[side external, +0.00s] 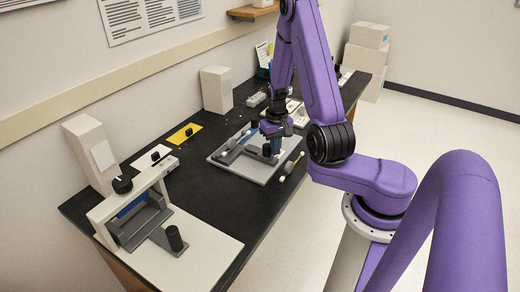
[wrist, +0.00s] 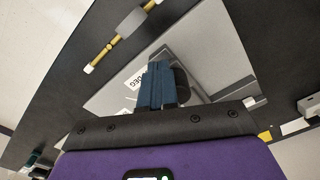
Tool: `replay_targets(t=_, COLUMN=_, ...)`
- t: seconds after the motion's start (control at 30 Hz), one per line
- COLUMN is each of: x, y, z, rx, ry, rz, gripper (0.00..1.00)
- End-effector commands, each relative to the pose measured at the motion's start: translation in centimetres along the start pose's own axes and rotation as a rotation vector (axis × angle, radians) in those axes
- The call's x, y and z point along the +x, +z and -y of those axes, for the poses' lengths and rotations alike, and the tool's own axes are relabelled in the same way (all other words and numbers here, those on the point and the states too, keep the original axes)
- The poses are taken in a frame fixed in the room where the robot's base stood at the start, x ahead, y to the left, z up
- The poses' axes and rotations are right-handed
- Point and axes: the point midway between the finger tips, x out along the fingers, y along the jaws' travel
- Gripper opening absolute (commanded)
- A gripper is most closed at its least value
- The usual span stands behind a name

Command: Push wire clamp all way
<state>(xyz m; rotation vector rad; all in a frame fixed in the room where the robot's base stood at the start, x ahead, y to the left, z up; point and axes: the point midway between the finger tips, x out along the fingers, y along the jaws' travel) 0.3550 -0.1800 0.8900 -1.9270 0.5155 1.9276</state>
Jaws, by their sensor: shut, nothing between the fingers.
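My gripper (side external: 276,147) is over the grey tray-like fixture (side external: 262,178) in the middle of the bench, with its blue fingers pointing down. In the wrist view, the blue fingers (wrist: 157,82) are together and hold nothing. A dark rounded knob (wrist: 182,84) is right beside the fingers; I cannot tell if they touch it. A grey bar-like part (side external: 232,155) lies on the fixture, left of my gripper. I cannot clearly tell which part is the wire clamp, as my gripper and wrist hide some of the fixture. A partly covered label (wrist: 134,82) shows by the fingers.
A yellow rod with a grey middle and white ends (side external: 292,166) lies beside the fixture near the bench edge; it also shows in the wrist view (wrist: 120,36). A grey press-like device (side external: 140,215) stands front left. A yellow card (side external: 185,135) and white boxes (side external: 216,89) are farther back.

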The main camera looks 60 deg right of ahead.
Motion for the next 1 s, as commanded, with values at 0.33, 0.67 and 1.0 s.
replay_targets(t=0.33, x=0.0, y=-0.9, z=0.4, rx=0.0, ry=0.0, rz=-0.002, gripper=0.0)
replay_targets(t=0.67, x=0.0, y=-1.6, z=0.9, rx=0.0, ry=0.0, rz=-0.002, gripper=0.0)
replay_targets(t=1.0, x=0.0, y=-2.4, z=1.3, rx=0.0, ry=0.0, rz=-0.004, gripper=0.0)
